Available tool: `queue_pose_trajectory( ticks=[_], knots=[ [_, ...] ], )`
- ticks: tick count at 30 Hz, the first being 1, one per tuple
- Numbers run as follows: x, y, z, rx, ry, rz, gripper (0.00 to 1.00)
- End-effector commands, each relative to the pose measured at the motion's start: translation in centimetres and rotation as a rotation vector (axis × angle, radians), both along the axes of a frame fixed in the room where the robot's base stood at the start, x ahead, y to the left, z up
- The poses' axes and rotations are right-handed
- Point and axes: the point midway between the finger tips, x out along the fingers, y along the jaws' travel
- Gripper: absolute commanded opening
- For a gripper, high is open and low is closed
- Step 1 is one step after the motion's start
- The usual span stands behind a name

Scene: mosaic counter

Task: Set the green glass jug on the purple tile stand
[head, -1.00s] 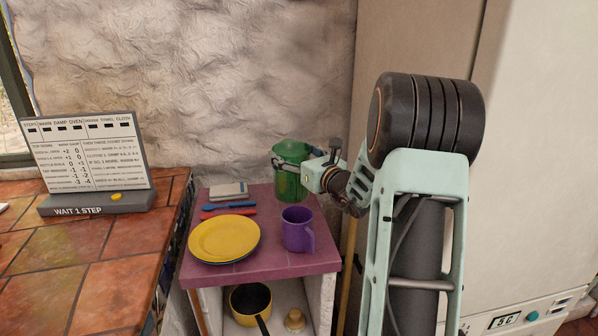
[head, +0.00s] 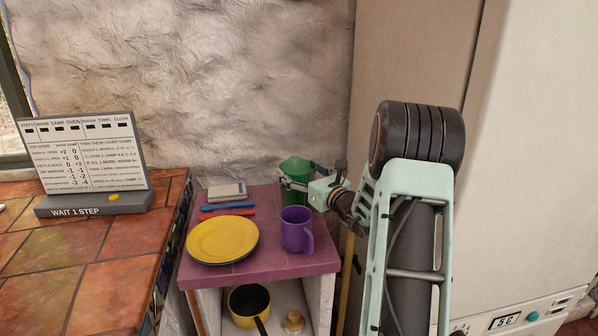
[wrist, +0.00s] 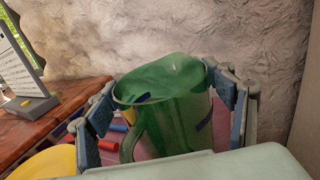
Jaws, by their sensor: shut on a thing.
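The green glass jug (head: 295,170) is at the back right of the purple tile stand (head: 265,259). My gripper (head: 296,181) is shut on it, with one finger on each side. In the wrist view the jug (wrist: 172,118) fills the space between my gripper's fingers (wrist: 165,93), its open mouth up and its handle toward the camera.
A purple mug (head: 296,232) stands just in front of the jug. A yellow plate (head: 222,240), blue (head: 228,206) and red (head: 227,212) utensils and a small grey box (head: 227,191) also occupy the stand. A rough wall rises behind; a tall pale cabinet (head: 418,60) is at right.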

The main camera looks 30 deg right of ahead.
Motion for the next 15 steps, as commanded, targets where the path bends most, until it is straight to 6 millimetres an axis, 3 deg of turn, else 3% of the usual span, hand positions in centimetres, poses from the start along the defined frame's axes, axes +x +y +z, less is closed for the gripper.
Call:
queue_pose_trajectory(
  ticks=[5, 15],
  knots=[
    [0.00, 0.02, -0.04, 0.000, 0.000, 0.000, 0.93],
    [0.00, 0.02, 0.20, 0.000, 0.000, 0.000, 0.93]
  ],
)
